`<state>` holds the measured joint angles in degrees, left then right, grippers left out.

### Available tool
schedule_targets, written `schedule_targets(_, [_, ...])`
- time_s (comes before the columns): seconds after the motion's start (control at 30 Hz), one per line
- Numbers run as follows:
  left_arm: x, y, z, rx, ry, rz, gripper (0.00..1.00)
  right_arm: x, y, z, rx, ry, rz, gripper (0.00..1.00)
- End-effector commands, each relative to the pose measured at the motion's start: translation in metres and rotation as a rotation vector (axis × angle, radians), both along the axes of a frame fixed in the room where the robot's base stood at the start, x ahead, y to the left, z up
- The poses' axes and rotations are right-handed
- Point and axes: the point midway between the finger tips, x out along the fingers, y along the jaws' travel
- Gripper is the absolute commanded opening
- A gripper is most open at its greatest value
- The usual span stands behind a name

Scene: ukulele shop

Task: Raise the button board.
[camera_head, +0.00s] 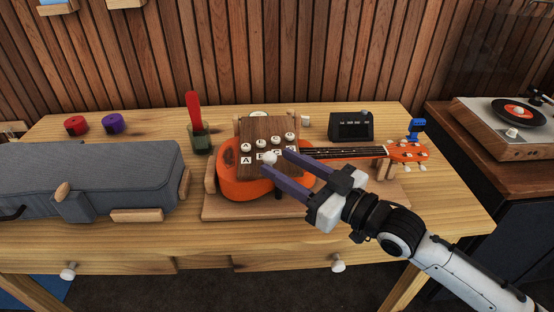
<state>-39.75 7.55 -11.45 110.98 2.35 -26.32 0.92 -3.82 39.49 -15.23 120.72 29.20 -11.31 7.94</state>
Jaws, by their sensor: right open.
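The button board (252,131) is a dark brown wooden panel with several round white buttons and a row of white letter tiles; A and E are readable, the others are partly hidden. It sits tilted over the body of an orange ukulele (238,187). A round white knob (269,158) shows at the board's lower front edge. My right gripper (275,162) comes in from the lower right. Its two purple-grey fingers are open, with the tips close to the knob; I cannot tell whether they touch it. My left gripper is not in view.
The ukulele lies on a wooden stand (225,212) on the table. A grey case (110,165) lies at left. Red (76,125) and purple (113,123) rolls, a green cup (199,140) and a black box (351,127) stand behind. A turntable (505,130) is at right.

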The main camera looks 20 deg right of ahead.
Motion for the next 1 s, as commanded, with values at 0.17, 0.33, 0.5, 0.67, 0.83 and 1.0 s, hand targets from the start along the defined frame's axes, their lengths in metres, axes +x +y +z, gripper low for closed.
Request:
schedule_targets(0.17, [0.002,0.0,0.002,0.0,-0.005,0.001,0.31,0.016,0.008,0.0,0.001,0.0,-0.001,0.43])
schedule_targets(0.33, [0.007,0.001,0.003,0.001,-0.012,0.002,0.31,0.02,0.011,-0.001,0.0,0.001,-0.001,0.43])
schedule_targets(0.5, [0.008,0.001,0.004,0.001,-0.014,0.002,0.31,0.02,0.011,-0.001,0.0,0.001,-0.001,0.43])
schedule_targets(0.67, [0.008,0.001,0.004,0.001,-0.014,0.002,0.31,0.02,0.011,-0.001,0.0,0.001,-0.001,0.22])
schedule_targets(0.83, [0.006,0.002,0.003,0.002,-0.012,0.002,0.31,0.02,0.011,-0.001,0.0,0.001,0.0,0.0])
schedule_targets(1.0, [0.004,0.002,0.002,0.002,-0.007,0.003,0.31,0.02,0.011,0.0,0.0,0.001,0.001,0.0])
